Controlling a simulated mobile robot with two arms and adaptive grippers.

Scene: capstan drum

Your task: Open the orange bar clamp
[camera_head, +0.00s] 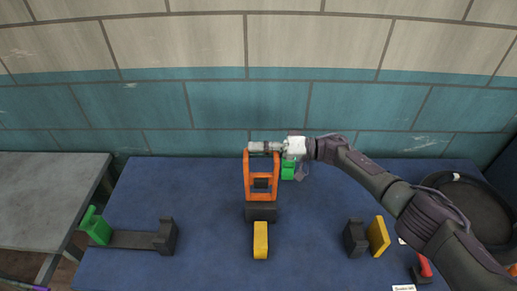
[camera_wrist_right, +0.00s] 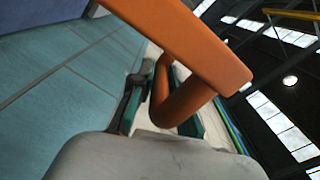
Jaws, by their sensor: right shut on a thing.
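The orange bar clamp (camera_head: 249,177) stands upright near the middle of the blue table, an open orange frame on a black base (camera_head: 261,212). My right gripper (camera_head: 262,148) reaches in from the right at the top of the orange frame. In the right wrist view my right gripper (camera_wrist_right: 163,108) is shut on a rounded orange bar (camera_wrist_right: 181,100), with a flat orange piece (camera_wrist_right: 190,35) crossing in front. The fingertips are partly hidden by the orange parts. My left gripper is in neither view.
A green-handled black bar (camera_head: 130,240) lies left. A black block (camera_head: 355,239) with a yellow plate (camera_head: 378,237) is right. A tiled wall stands behind.

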